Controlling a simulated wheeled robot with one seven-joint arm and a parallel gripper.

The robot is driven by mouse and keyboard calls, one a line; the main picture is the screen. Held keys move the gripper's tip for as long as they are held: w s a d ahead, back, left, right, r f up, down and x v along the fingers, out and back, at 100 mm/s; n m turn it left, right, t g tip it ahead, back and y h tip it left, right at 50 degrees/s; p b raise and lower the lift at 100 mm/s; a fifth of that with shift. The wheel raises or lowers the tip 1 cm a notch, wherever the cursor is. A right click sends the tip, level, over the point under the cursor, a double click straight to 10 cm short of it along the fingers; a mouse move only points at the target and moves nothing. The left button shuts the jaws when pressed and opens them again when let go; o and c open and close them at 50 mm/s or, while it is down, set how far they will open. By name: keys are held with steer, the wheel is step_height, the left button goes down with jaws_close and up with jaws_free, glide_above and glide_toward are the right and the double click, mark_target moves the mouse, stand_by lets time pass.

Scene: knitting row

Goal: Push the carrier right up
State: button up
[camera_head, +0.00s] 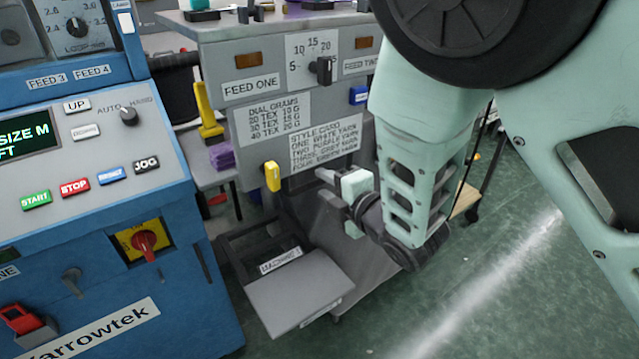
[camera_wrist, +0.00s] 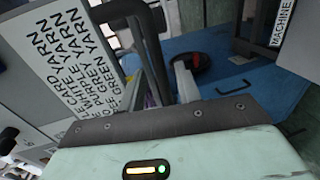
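No part is clearly marked as the carrier. A small yellow piece (camera_head: 272,176) sits upright on the lower front edge of the grey machine (camera_head: 240,125), left of the style card (camera_head: 325,146). My gripper (camera_head: 330,195) is in front of the machine, just below the card and to the right of the yellow piece, with a gap between them. Its tip points left. The wrist view shows the card (camera_wrist: 65,60) close by at left, and dark upright bars (camera_wrist: 150,50) beside a pale bar (camera_wrist: 186,82). Finger spacing is unclear, and I see nothing held.
A blue control cabinet (camera_head: 100,200) with buttons and a red switch stands at left. A grey hinged panel (camera_head: 300,290) juts out low beneath the machine. Green floor is clear at right.

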steer(key=shift+x, duration=1.45)
steer(key=shift+c, duration=0.2)
jaws_close()
step_height(320, 180, up, 41)
steer(key=p, duration=2.2)
steer(key=shift+w, duration=0.1)
steer(key=shift+o, duration=0.2)
jaws_free()
steer(key=shift+f, duration=0.1)
steer(key=shift+f, duration=0.1)
steer(key=b+v, duration=0.2)
steer(key=v, duration=1)
steer(key=shift+b, duration=0.35)
